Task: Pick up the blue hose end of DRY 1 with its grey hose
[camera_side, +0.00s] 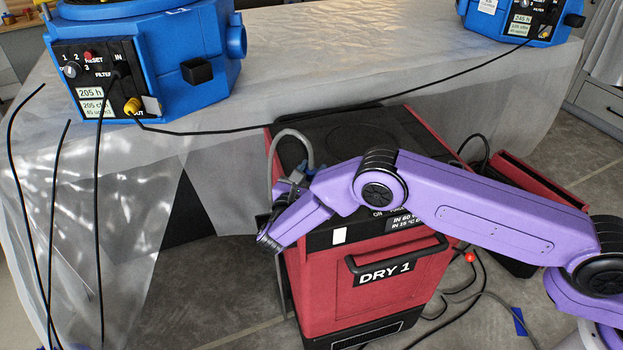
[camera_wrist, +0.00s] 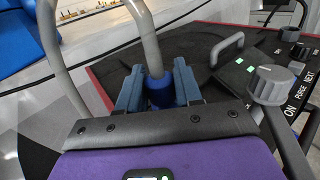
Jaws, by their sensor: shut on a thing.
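DRY 1 (camera_side: 330,290) is a red machine with a black top, standing on the floor. My gripper (camera_wrist: 158,82) is shut on the blue hose end (camera_wrist: 158,93), which sits between its two blue-grey fingers in the wrist view. The grey hose (camera_wrist: 148,40) rises from the blue end. In the side view the grey hose (camera_side: 292,131) arcs up and over at the left side of the black top. My gripper (camera_side: 292,185) is above the left edge of DRY 1 there. The blue end is mostly hidden in the side view.
A table (camera_side: 330,60) under clear plastic sheet stands behind, with a blue machine (camera_side: 150,60) at left and another (camera_side: 520,20) at right. Black cables (camera_side: 97,200) hang at left. A grey knob (camera_wrist: 272,85) and grey handle (camera_wrist: 227,48) stand close right of my gripper.

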